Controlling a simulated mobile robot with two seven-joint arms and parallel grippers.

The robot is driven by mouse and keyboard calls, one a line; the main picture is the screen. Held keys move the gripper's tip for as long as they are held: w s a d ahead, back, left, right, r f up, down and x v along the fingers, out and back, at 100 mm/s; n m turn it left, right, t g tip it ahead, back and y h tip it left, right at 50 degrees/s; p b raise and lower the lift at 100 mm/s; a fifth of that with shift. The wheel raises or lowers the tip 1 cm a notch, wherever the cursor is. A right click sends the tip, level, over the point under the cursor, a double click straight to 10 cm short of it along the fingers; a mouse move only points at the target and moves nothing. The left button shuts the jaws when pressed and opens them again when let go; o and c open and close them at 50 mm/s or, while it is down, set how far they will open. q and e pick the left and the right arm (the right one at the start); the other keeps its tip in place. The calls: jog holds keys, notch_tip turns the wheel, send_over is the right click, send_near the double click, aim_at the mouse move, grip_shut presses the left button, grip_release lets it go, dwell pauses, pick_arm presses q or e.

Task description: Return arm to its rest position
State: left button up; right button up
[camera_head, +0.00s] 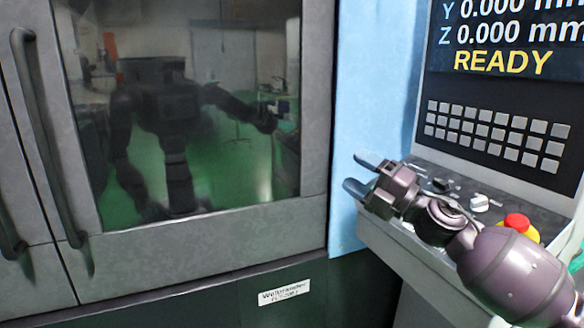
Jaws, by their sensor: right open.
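My right gripper (357,174) is in the camera_head view, right of the middle. Its arm comes in from the lower right. Its two fingers point left and stand apart, with nothing between them. It is in front of the light blue side panel (374,100) and over the left end of the control console (396,243). I cannot tell whether the gripper or arm touches the console. My left gripper is not in view.
The machine door (180,262) has a glass window (190,120) reflecting my body. Dark handles (47,140) are at the left. The console has a keypad (495,132), a screen (510,35) reading READY, and a red emergency button (517,222) beside my right arm.

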jog(key=s+d+f+m+t+h, duration=0.1)
jog(key=s+d+f+m+h, duration=0.25)
jog(key=f+m, duration=0.45)
jog(key=s+d+f+m+t+h, duration=0.25)
jog(key=f+m+h, duration=0.35)
jog(key=f, duration=0.4)
jog(key=s+d+f+m+t+h, duration=0.15)
jog(key=d+f+m+h, duration=0.25)
jog(key=f+m, duration=0.5)
jog(key=s+d+f+m+g+h, duration=0.2)
jog(key=s+f+m+g, duration=0.1)
jog(key=s+f, duration=0.7)
jog(key=s+d+f+m+g+h, duration=0.2)
jog(key=s+d+f+m+g, duration=0.1)
jog(key=s+f, duration=0.8)
jog(key=s, duration=0.4)
jog(key=shift+s+m, duration=0.3)
jog(key=shift+a+f, duration=0.1)
